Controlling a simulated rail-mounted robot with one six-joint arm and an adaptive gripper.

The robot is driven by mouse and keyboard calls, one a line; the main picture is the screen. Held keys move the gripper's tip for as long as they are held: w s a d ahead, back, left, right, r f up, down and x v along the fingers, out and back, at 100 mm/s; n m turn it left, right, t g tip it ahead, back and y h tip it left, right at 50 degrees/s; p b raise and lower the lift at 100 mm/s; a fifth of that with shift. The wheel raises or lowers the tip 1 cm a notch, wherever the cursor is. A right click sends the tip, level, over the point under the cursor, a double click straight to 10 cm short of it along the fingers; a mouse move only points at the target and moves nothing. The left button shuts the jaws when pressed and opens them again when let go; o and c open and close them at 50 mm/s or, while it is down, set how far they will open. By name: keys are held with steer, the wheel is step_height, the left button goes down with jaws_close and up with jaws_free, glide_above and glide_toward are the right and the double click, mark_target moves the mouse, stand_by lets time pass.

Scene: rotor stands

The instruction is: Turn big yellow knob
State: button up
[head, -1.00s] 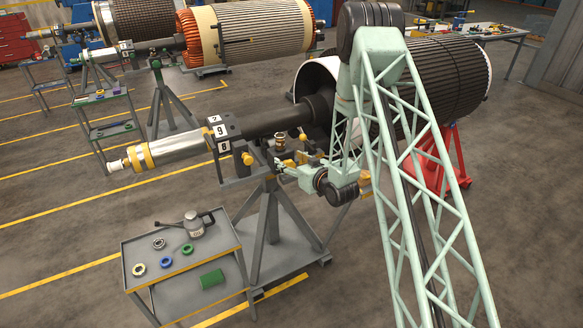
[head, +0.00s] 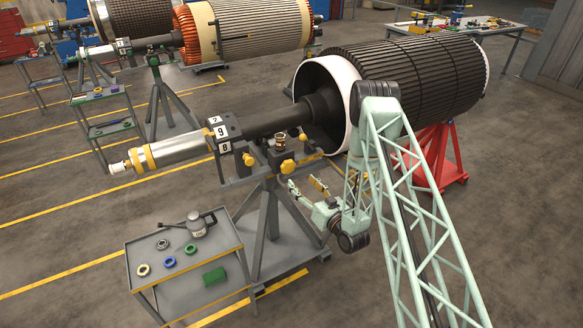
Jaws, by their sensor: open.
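A big yellow knob (head: 288,166) sits on the front side of the grey rotor stand (head: 268,215), under the shaft. It is the largest of the yellow knobs there and shows whole. My gripper (head: 301,181) is open and empty, just below and to the right of the knob. Its two fingers are apart and point up toward the stand, with a visible gap to the knob. Smaller yellow knobs show on the stand's left side (head: 249,160) and behind (head: 303,137). The knob's turn angle cannot be told.
A dark rotor (head: 420,75) with a steel shaft end (head: 180,151) lies across the grey stand and a red stand (head: 440,165). A grey cart (head: 190,285) with rings, a green block and a can stands front left.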

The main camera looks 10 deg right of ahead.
mark_target(289, 169)
steer(key=shift+s+d+f, duration=0.25)
steer(key=shift+s+f, duration=0.2)
steer(key=shift+s, duration=0.15)
steer(key=shift+w, duration=0.1)
steer(key=shift+r+p+x, duration=0.1)
steer(key=shift+p+x, duration=0.45)
steer(key=shift+x, duration=2.85)
steer(key=shift+r+p+x, duration=0.15)
steer(key=shift+p+x, duration=0.35)
steer(key=shift+x, duration=2.9)
steer(key=shift+c, duration=0.5)
steer(key=c, duration=0.8)
